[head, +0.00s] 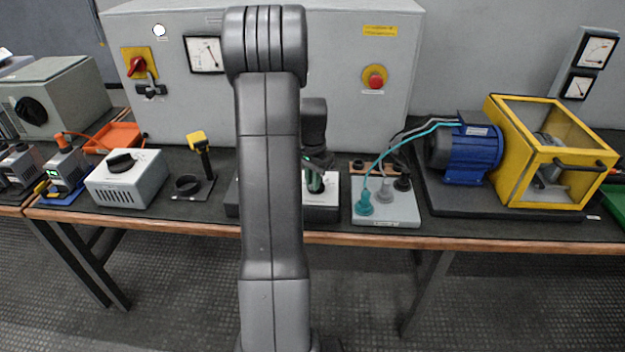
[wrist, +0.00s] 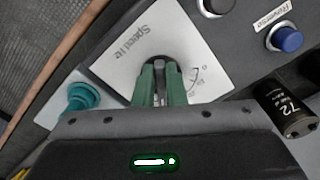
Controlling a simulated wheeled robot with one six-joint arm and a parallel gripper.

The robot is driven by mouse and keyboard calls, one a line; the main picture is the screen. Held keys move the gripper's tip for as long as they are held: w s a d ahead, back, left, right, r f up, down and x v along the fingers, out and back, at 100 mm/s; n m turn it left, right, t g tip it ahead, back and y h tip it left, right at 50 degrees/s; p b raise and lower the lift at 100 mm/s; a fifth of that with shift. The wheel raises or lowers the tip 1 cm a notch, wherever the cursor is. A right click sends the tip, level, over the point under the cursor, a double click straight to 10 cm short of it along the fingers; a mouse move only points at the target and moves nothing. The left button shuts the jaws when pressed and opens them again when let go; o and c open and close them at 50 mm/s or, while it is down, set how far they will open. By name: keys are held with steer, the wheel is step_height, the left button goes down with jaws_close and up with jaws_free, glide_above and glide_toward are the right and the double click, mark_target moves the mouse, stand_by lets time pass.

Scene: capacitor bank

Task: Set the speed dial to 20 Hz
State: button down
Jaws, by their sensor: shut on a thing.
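The speed dial (wrist: 160,59) is a dark round knob on a pale plate (wrist: 125,45) lettered "Speed Hz" in the wrist view. My gripper (wrist: 160,72) has green fingers on either side of the knob and is shut on it. The fingers cover much of the knob, so I cannot read its setting. Part of the printed scale (wrist: 198,80) shows to the right of the fingers. In the head view my gripper (head: 315,183) is over the pale plate (head: 321,211) on the bench, partly behind my own arm.
A blue button (wrist: 287,38) labelled "Reverse" and a black cylinder marked 72 (wrist: 288,108) are close by. A teal plug (head: 364,204) with cable sits just right in the head view. A blue motor (head: 465,152) and yellow guard (head: 548,152) stand further right.

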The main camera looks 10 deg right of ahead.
steer(key=shift+n, duration=0.3)
steer(key=n, duration=0.3)
steer(key=shift+s+d+r+n+p, duration=0.1)
steer(key=shift+s+d+n+p, duration=0.1)
steer(key=shift+d+n+p, duration=0.15)
steer(key=n, duration=0.4)
steer(key=shift+d+n, duration=0.2)
steer(key=shift+n, duration=0.15)
steer(key=c, duration=1.5)
jaws_free()
steer(key=shift+s, duration=0.1)
step_height(320, 180, up, 14)
steer(key=shift+f+p, duration=0.15)
steer(key=shift+p, duration=0.3)
